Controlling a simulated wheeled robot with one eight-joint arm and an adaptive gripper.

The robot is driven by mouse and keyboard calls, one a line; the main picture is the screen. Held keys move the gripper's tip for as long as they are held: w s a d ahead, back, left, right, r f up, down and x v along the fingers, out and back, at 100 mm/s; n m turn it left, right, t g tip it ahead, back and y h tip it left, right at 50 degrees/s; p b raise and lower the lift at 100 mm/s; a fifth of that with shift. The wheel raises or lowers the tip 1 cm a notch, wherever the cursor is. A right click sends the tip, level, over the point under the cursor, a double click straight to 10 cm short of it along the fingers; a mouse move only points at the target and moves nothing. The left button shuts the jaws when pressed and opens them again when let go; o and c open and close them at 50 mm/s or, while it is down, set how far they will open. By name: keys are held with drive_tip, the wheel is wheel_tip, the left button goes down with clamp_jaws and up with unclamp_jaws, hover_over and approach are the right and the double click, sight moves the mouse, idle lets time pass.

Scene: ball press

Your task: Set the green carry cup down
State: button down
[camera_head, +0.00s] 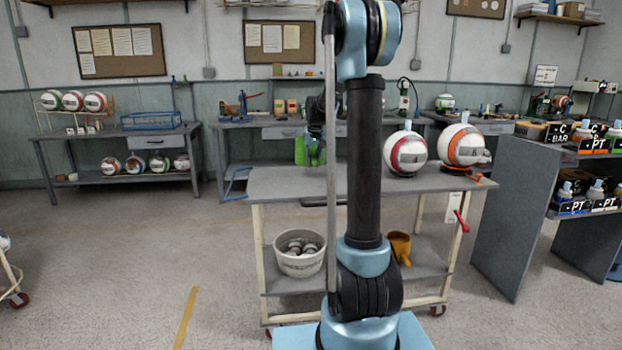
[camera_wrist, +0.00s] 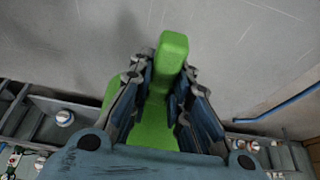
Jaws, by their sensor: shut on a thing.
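The green carry cup (camera_head: 301,152) shows in the head view just left of my upright arm, partly hidden by a thin rod of my arm. Its bottom lines up with the far edge of the grey cart top (camera_head: 275,185); I cannot tell whether it touches the cart. My gripper (camera_head: 317,133) is above and against the cup. In the wrist view, my gripper (camera_wrist: 161,95) is shut on a green upright part of the cup (camera_wrist: 172,55), with a finger on each side. More of the green body shows below and left of the fingers.
Two white balls, one with a red ring (camera_head: 405,153) and one with an orange ring (camera_head: 463,147), stand on the cart's right half. The lower shelf holds a white bucket (camera_head: 299,262) and an orange-brown cup (camera_head: 400,246). The cart top's front left is clear.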

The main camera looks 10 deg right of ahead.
drive_tip(key=shift+a+f, duration=0.2)
drive_tip(key=shift+f, duration=3.1)
drive_tip(key=c, duration=1.5)
unclamp_jaws()
